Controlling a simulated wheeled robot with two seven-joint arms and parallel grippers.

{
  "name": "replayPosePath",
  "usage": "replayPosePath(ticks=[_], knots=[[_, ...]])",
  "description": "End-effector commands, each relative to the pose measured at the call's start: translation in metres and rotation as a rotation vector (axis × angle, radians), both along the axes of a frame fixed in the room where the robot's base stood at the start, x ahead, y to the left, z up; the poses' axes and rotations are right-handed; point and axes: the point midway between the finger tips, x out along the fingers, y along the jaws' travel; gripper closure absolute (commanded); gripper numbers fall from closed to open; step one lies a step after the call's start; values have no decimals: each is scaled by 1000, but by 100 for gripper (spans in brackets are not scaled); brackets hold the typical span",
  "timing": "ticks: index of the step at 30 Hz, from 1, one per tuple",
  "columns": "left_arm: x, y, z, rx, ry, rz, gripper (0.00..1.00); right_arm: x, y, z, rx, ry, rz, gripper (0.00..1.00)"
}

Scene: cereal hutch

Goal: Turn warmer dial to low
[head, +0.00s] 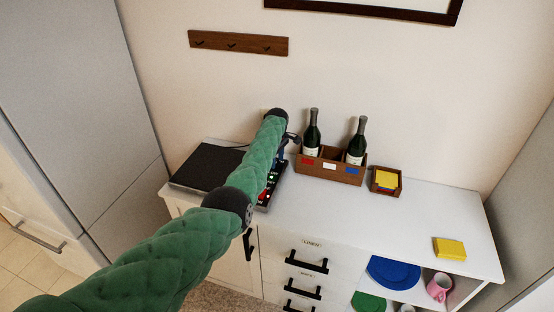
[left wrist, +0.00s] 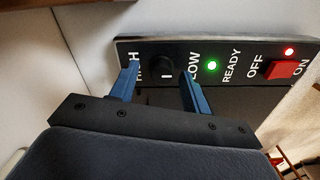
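The warmer (head: 208,167) is a flat black plate at the left end of the white counter. Its control panel (left wrist: 230,50) shows in the left wrist view, with HIGH on the left and LOW on the right of a round black dial (left wrist: 167,72). A pale mark on the dial lies between the two words. My left gripper (left wrist: 160,70) is open, with one blue finger on each side of the dial and gaps visible. In the head view my green arm partly hides the panel and the left gripper (head: 281,156). My right gripper is not in view.
On the panel are a lit green READY light (left wrist: 212,65) and a red OFF/ON switch (left wrist: 281,69). A wooden crate with bottles (head: 330,172) and a small box (head: 386,181) stand to the right. A yellow block (head: 449,248) lies farther right, with bare counter between.

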Motion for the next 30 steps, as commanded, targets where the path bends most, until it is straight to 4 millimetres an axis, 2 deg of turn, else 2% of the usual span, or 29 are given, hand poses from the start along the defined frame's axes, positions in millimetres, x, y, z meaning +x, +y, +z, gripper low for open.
replayPosePath(ticks=[5,11,14,18,24,30], knots=[[0,0,2,1,1,0,53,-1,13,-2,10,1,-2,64],[0,0,23,-1,-2,0,53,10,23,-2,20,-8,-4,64],[1,0,39,0,-2,0,53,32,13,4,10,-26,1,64],[1,0,59,0,-1,0,53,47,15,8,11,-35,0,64],[0,-1,75,1,-1,0,53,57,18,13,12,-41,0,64],[0,-1,78,1,1,0,53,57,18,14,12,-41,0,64]])
